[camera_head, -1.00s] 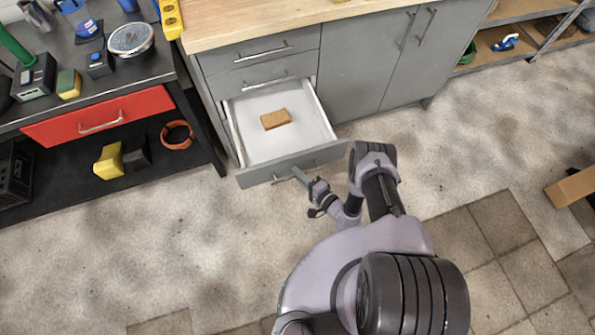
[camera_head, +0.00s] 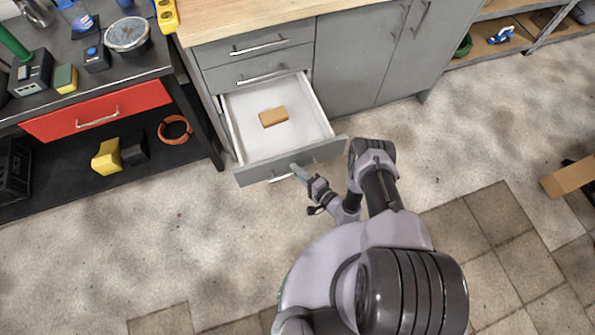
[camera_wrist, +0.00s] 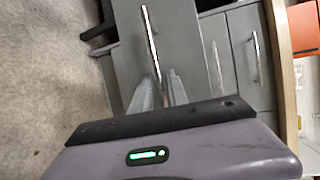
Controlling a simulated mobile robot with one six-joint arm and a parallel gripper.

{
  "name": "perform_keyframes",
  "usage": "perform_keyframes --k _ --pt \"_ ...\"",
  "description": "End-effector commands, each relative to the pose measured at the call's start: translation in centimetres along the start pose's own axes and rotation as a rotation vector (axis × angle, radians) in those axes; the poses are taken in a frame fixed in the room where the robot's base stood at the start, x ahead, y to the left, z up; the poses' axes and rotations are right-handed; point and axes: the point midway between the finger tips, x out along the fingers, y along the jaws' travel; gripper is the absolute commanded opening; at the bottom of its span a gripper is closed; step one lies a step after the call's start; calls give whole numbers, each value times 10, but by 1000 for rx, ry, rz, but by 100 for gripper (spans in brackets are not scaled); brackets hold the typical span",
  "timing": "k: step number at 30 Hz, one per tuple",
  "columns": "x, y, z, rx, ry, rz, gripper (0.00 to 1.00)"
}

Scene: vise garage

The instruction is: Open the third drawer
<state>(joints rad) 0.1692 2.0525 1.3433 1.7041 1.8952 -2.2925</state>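The third drawer (camera_head: 241,178) of the grey cabinet is pulled well out, and its white inside shows. A brown block (camera_head: 273,117) lies inside it. Its front has a metal bar handle (camera_head: 268,181), also seen in the wrist view (camera_wrist: 151,42). My gripper (camera_head: 297,170) is at the right part of this handle, just outside the drawer front. In the wrist view my gripper's fingers (camera_wrist: 160,93) are apart, with the handle's near end between or just beyond them. Contact with the handle cannot be made out.
Two shut drawers (camera_head: 250,46) are above, and grey cupboard doors (camera_head: 362,55) are to the right. A black workbench with a red drawer (camera_head: 95,110) stands at the left. The concrete floor in front is clear. A cardboard piece (camera_head: 568,179) lies far right.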

Motion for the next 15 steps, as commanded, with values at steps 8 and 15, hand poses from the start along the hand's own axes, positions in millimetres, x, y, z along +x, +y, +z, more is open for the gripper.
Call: perform_keyframes --k 8,15 --pt "-9 0 -1 1 2 2 20" --pt "-64 -1 -2 5 8 1 20"
